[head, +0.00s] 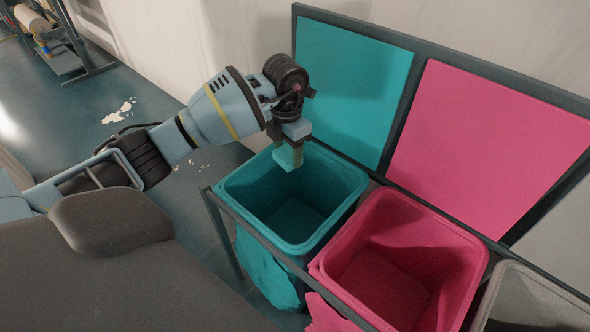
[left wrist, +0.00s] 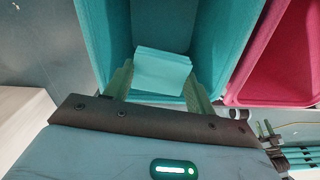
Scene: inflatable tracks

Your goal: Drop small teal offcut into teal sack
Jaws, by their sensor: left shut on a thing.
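The small teal offcut (left wrist: 162,70) is held between the two fingers of my left gripper (left wrist: 159,82), which is shut on it. In the head view, my left gripper (head: 289,148) points down over the opening of the teal sack, with the offcut (head: 288,158) at its fingertips. The teal sack (head: 343,222) is open and stands in a dark frame; its visible floor looks empty. In the left wrist view, the sack's walls (left wrist: 232,30) surround the offcut on the far side. My right gripper is not in view.
A pink sack (head: 452,262) stands right of the teal one, then a pale grey sack (head: 535,295). Teal (head: 352,85) and pink (head: 485,140) panels stand behind. The frame's front rail (head: 262,240) runs along the sacks. White scraps (head: 120,110) lie on the floor.

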